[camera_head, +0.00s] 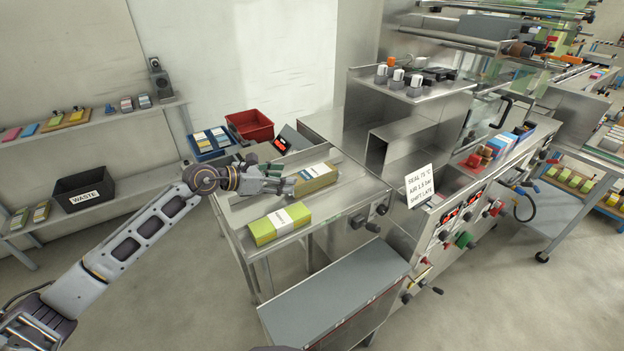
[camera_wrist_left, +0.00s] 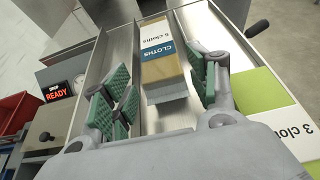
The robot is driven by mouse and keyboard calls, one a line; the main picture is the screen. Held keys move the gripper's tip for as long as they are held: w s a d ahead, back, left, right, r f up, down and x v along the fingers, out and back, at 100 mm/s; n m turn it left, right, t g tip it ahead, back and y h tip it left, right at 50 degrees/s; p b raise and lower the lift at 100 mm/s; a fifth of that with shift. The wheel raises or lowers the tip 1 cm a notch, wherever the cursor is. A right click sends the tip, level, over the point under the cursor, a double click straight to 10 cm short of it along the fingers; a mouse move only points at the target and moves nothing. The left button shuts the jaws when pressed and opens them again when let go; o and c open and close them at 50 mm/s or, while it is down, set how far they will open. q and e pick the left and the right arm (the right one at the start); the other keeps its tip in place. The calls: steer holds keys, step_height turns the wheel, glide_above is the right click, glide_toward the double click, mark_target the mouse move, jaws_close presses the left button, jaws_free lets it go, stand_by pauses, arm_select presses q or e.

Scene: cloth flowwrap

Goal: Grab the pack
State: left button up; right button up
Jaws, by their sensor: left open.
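A yellow-green pack with a white band (camera_head: 279,222) lies on the steel infeed table near its front edge. A second pack, olive with a white and blue label (camera_head: 316,178), lies farther back on the table. In the left wrist view this labelled pack (camera_wrist_left: 160,52) reads "CLOTHS 5 cloths" and lies between my spread green-padded fingers. My left gripper (camera_head: 283,181) is open at the left end of this pack. The green pack also shows at the right of the left wrist view (camera_wrist_left: 270,98). My right gripper is not in view.
A red bin (camera_head: 249,125) and a blue tray of packs (camera_head: 211,142) stand behind the table. A black waste bin (camera_head: 84,189) sits on the left shelf. The wrapping machine with a sign (camera_head: 420,186) stands to the right. A lower grey surface (camera_head: 335,290) is in front.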

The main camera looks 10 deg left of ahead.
mark_target(312, 179)
arm_select(q)
steer(key=shift+x, duration=1.45)
